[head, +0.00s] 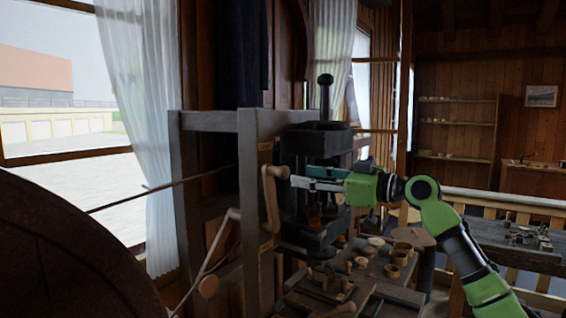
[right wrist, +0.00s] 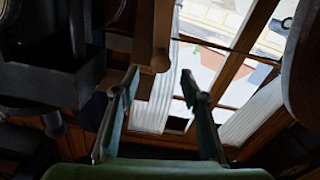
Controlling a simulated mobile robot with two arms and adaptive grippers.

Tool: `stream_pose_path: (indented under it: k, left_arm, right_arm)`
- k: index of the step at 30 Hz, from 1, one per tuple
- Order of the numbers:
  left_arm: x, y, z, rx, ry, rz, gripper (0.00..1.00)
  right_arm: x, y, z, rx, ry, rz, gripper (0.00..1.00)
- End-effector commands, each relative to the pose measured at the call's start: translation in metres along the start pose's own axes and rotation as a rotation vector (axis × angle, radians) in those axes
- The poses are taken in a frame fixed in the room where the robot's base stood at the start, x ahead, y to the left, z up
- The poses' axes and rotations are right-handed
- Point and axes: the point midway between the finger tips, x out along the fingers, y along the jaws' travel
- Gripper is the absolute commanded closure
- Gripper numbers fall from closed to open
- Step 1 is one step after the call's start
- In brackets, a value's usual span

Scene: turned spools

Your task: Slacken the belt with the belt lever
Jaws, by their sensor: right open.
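A wooden crank-shaped lever (head: 269,200) with a round knob at its upper end stands on the dark upright frame; I take it to be the belt lever. My right gripper (head: 291,181) comes in from the right, open, its fingertips close to the knob. Contact cannot be told. My left gripper is not in view.
A large dark wheel (head: 60,255) fills the lower left. A black press-like machine (head: 326,150) stands close behind my right gripper. A bench below holds several wooden cups (head: 402,250) and turned pieces. Curtained windows are at left.

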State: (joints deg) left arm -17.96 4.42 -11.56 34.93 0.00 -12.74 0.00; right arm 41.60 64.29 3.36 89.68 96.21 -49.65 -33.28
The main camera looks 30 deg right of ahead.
Motion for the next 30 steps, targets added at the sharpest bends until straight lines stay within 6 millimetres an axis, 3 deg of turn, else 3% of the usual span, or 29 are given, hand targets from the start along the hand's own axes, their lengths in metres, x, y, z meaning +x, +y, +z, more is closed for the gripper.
stream_pose_path:
  k: [1,9,15,23,24,28,30]
  left_arm:
    - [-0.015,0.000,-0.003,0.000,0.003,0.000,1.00]
    - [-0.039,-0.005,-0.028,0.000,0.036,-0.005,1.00]
    - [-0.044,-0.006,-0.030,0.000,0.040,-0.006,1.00]
    - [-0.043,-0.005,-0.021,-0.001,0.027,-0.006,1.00]
    - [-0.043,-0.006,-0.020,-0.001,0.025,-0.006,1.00]
    - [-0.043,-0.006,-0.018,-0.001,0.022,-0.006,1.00]
    - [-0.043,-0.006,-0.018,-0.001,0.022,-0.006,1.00]
  right_arm:
    - [0.012,0.001,-0.008,0.004,0.002,-0.003,0.59]
    - [0.059,0.001,-0.004,0.003,0.001,0.000,0.59]
    - [0.073,0.001,-0.001,0.002,0.000,0.001,0.59]
    - [0.074,0.000,0.001,0.000,-0.001,0.001,0.59]
    - [0.074,0.000,0.001,0.001,-0.001,0.001,0.62]
    - [0.074,0.000,0.001,0.001,-0.001,0.001,0.96]
    - [0.074,0.000,0.001,0.001,-0.001,0.001,1.00]
